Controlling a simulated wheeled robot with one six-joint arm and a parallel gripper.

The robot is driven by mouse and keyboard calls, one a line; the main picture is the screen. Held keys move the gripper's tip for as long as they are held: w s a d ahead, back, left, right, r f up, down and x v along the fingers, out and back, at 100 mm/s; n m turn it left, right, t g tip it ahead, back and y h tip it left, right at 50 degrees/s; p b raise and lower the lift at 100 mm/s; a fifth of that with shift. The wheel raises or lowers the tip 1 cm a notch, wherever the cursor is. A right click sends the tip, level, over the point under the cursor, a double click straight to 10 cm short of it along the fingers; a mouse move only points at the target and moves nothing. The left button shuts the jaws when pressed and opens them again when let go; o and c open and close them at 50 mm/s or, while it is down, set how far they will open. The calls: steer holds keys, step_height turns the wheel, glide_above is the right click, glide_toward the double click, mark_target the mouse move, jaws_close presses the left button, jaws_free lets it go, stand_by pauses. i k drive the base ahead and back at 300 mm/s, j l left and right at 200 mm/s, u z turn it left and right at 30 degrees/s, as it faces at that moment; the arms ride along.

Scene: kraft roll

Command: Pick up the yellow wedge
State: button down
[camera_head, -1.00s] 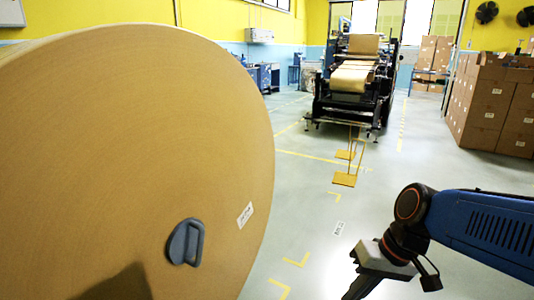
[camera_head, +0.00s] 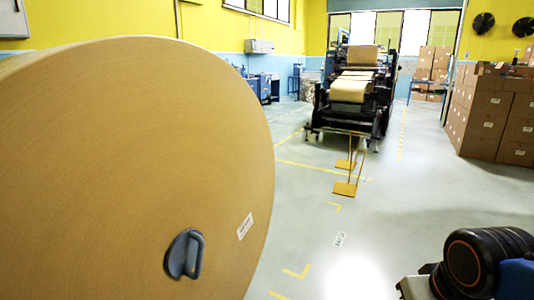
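Two yellow flat pieces with thin upright rods stand on the floor in front of the machine. The nearer yellow piece (camera_head: 345,189) and the farther yellow piece (camera_head: 345,164) are small in the head view, and I cannot tell whether either is a wedge. No other yellow wedge shows clearly. The fingers of my gripper are below the frame, far nearer to me than the yellow pieces.
A huge kraft paper roll (camera_head: 130,150) with a grey-blue handle (camera_head: 184,254) on its face fills the left. A dark machine (camera_head: 352,95) stands at the back. Stacked cardboard boxes (camera_head: 490,112) stand at the right. The floor between is clear, with yellow tape marks (camera_head: 297,272).

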mark_target(340, 188)
steer(key=i+l+z, duration=0.35)
steer(key=i, duration=0.3)
steer(key=i+l+z, duration=0.35)
steer(key=i, duration=0.35)
steer(key=i+z, duration=0.35)
steer(key=i, duration=2)
steer(key=i+l+u, duration=0.1)
steer(key=i+u, duration=0.35)
steer(key=i, duration=0.15)
steer(key=i+l+u, duration=0.35)
steer(key=i+u, duration=0.15)
steer(key=i+l+u, duration=0.9)
steer(key=l, duration=0.35)
